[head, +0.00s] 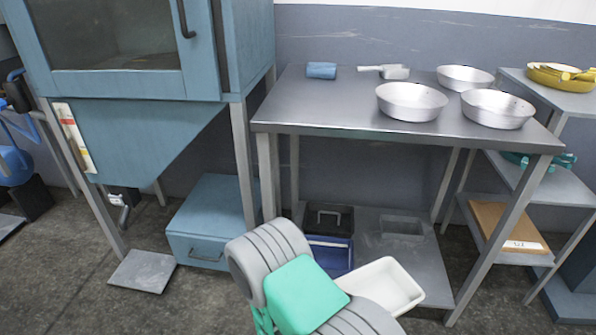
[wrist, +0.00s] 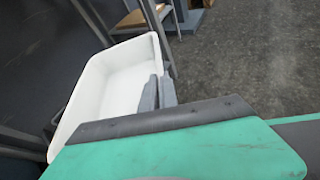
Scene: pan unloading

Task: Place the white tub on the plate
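The white tub (head: 385,287) is a rectangular, open container, held tilted in front of the metal table's lower part. It also shows in the wrist view (wrist: 95,95), where it looks empty. My gripper (wrist: 157,92) has its grey fingers close together on the tub's near right wall, gripping it. In the head view my arm hides the fingers. Several round dishes could be the plate: three shallow silver pans (head: 411,102), (head: 465,78), (head: 497,108) stand on the table, and a yellow dish (head: 560,77) stands on the right shelf. I cannot tell which is the plate.
The metal table (head: 330,105) has free room at its left and front. A blue cylinder (head: 321,70) and a grey scoop (head: 385,71) lie at its back. A blue cabinet (head: 130,50) stands left. A dark toolbox (head: 328,219) and blue crate (head: 330,254) sit below the table.

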